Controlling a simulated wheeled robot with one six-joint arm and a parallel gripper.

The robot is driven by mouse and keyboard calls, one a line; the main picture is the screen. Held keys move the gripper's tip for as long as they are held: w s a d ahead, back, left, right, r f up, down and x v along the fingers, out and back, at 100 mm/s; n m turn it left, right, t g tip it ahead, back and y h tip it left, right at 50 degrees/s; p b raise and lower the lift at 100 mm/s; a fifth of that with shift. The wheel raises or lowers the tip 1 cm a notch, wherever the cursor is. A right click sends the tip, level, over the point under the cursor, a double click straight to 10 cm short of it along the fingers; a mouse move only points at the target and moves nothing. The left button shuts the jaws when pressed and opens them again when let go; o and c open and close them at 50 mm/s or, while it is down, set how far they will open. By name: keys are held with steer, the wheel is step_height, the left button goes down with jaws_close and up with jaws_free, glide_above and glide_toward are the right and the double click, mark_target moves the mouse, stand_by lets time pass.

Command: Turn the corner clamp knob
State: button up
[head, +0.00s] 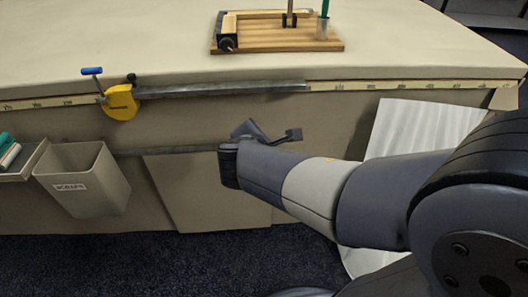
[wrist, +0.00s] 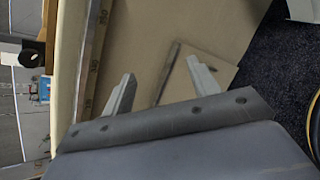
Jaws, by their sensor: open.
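A black L-shaped corner clamp (head: 224,22) sits on a wooden board on the tabletop in the head view. A dark round knob (head: 227,43) is at its near left corner. My gripper (head: 268,132) is below the table edge, in front of the table's side, well short of the clamp and touching nothing that I can see. In the wrist view its two fingers (wrist: 160,75) are spread apart and empty. A dark part with a hole (wrist: 30,52) is at the upper left of the wrist view; I cannot tell what it is.
A yellow clamp with a blue handle (head: 121,101) is at the table's front edge beside a metal bar (head: 220,89). A measuring strip (head: 420,85) runs along the edge. A grey bin (head: 85,180) hangs at left. A white sheet (head: 420,130) is behind my arm.

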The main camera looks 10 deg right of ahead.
steer(key=shift+s+d+f+m, duration=0.2)
steer(key=shift+s+f+m, duration=0.25)
steer(key=shift+s, duration=0.3)
